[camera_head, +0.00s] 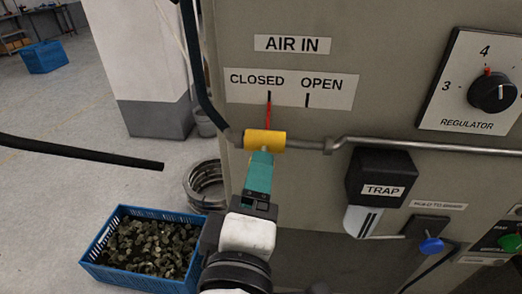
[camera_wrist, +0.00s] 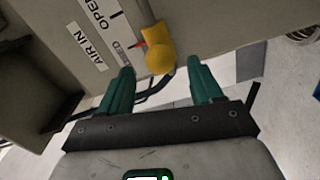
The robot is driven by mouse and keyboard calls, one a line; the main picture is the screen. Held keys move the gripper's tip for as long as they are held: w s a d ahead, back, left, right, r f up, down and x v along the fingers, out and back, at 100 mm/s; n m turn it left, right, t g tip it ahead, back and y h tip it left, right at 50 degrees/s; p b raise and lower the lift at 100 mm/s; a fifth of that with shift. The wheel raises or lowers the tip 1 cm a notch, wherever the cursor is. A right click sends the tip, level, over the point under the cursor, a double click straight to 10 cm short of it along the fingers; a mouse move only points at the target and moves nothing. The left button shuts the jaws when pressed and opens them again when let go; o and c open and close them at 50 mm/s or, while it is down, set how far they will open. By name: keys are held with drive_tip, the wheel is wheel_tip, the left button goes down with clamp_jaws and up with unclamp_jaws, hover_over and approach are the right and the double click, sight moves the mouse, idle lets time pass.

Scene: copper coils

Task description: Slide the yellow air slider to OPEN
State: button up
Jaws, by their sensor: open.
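The yellow air slider (camera_head: 264,139) sits on a grey horizontal pipe at the left of the panel. Its red pointer (camera_head: 268,116) lines up with the mark under CLOSED on the label (camera_head: 290,88). The OPEN mark is a little to the right. My gripper (camera_head: 262,157), with teal fingers, is just in front of the slider and overlaps its lower edge. In the wrist view the slider (camera_wrist: 159,52) shows between and beyond the tips of the spread fingers (camera_wrist: 160,67).
The pipe (camera_head: 400,146) runs right past a black TRAP unit (camera_head: 382,172) with a clear bowl below. A regulator knob (camera_head: 491,92) is at upper right. A black hose (camera_head: 198,75) drops to the pipe's left end. A blue crate of metal pieces (camera_head: 112,226) stands on the floor.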

drive_tip(key=w, duration=0.6)
drive_tip(key=shift+w+d+p, duration=0.2)
drive_tip(key=shift+w+p, duration=0.15)
drive_tip(key=shift+w, duration=0.05)
drive_tip(key=shift+c, duration=0.3)
clamp_jaws()
